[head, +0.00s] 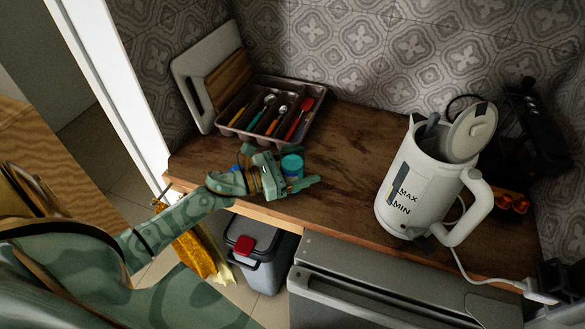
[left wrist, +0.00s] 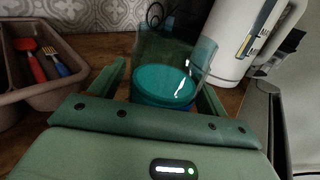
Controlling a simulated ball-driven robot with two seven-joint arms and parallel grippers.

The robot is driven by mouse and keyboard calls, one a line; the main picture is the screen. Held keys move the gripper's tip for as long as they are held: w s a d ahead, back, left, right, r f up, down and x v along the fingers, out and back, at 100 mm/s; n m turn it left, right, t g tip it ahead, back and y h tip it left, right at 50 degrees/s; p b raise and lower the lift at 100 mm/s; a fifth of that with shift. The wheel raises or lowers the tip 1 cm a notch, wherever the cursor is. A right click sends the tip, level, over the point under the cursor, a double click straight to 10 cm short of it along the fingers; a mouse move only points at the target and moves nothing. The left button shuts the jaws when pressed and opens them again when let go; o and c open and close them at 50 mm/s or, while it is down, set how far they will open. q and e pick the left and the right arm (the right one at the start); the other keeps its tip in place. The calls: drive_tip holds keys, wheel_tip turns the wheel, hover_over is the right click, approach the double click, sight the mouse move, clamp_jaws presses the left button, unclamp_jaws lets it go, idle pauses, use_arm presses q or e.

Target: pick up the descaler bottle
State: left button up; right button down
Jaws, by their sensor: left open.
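The gripper is open, and I cannot tell whether a finger touches the bottle. My right gripper is not in view.
A white kettle (head: 415,185) with an open lid stands to the right on the counter (head: 345,150). A cutlery tray (head: 318,112) and cutting boards (head: 208,75) are behind at the left. A grey bin (head: 255,250) stands below the counter edge.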

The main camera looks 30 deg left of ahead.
use_arm(q)
drive_tip(key=c, duration=1.3)
